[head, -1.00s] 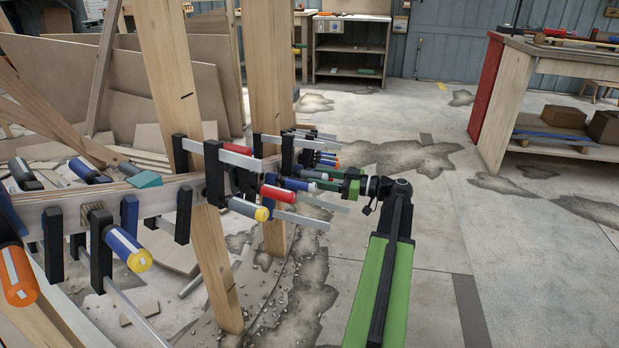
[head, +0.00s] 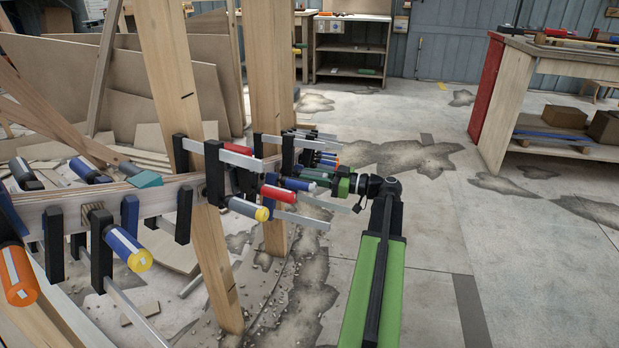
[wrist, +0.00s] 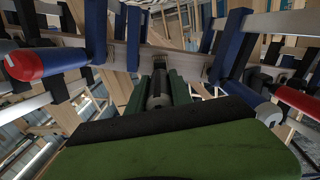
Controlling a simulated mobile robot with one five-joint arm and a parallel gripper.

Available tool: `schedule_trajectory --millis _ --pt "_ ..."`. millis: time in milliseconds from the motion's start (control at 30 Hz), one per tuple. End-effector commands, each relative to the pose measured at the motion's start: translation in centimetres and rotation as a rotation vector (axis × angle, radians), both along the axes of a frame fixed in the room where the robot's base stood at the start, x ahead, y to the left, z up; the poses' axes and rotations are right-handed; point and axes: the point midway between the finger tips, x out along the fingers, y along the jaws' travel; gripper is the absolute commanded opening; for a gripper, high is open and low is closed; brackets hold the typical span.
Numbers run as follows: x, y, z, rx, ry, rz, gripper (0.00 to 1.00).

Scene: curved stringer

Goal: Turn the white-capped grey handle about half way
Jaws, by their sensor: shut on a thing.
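My gripper (head: 322,183) reaches left from the end of my green arm into the row of clamps in the head view. In the wrist view, its two green fingers (wrist: 160,92) are closed around a grey handle (wrist: 156,88), whose pale end points toward the camera. The handle lies roughly in line with the fingers, in front of the curved wooden stringer (wrist: 130,52). In the head view the gripper and neighbouring clamps largely hide this handle. I cannot tell how far it is turned.
Other clamps crowd close by, with a red handle (head: 278,193), a yellow-capped blue one (head: 128,250) and an orange one (head: 18,275). Wooden posts (head: 205,200) stand at the left. A workbench (head: 500,105) is at the right. The floor right of my arm is clear.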

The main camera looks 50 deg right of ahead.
Motion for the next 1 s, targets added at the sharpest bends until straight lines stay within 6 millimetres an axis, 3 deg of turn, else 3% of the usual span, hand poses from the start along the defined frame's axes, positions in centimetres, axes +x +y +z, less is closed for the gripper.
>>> schedule_trajectory --millis 33,467,1000 --pt "-0.17 0.67 -0.04 0.000 0.001 0.003 0.00" --pt "-0.26 0.18 -0.10 0.109 0.057 0.005 0.00" --pt "-0.34 0.23 -0.11 0.546 0.276 0.003 0.00"
